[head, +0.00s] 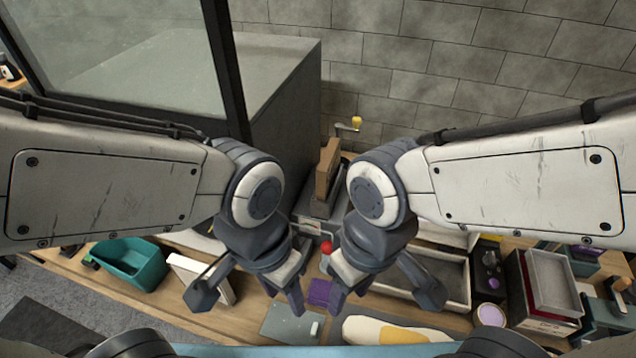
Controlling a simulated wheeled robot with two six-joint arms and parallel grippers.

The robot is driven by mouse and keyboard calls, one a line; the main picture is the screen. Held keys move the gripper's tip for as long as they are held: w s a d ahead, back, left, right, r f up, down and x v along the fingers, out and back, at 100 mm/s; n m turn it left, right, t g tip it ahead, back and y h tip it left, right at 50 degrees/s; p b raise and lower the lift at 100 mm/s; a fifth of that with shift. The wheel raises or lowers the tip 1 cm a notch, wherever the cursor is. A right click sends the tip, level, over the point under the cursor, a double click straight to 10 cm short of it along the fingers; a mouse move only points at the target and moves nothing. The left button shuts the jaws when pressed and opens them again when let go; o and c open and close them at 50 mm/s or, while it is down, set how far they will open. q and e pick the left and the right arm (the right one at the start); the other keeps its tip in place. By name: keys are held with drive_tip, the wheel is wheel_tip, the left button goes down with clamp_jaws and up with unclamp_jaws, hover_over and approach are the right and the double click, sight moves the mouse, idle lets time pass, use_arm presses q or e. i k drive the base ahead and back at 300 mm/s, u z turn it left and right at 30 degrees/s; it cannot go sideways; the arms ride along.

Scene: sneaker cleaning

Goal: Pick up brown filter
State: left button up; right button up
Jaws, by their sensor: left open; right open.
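A brown, flat-sided block (327,168) stands upright on a grey device at the back of the bench, between my two arms. It may be the brown filter, but I cannot tell for sure. My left gripper (246,303) is open and empty over the bench, with its fingers spread. My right gripper (385,303) is open and empty to the right of it. Both grippers are nearer to me than the brown block and apart from it. The arms hide parts of the bench.
A teal bin (130,262) and a white panel (188,268) are at left. A purple item (320,293) lies between the grippers near a red ball (326,247). A grey tray (448,278) and stacked boxes (550,285) are at right. A yellow-handled crank (355,122) rises behind.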

sight(327, 170)
drive_tip(key=u, duration=2.45)
drive_tip(key=k, duration=0.4)
drive_tip(key=z, duration=1.45)
drive_tip(key=i, duration=0.5)
drive_tip(key=u, duration=0.1)
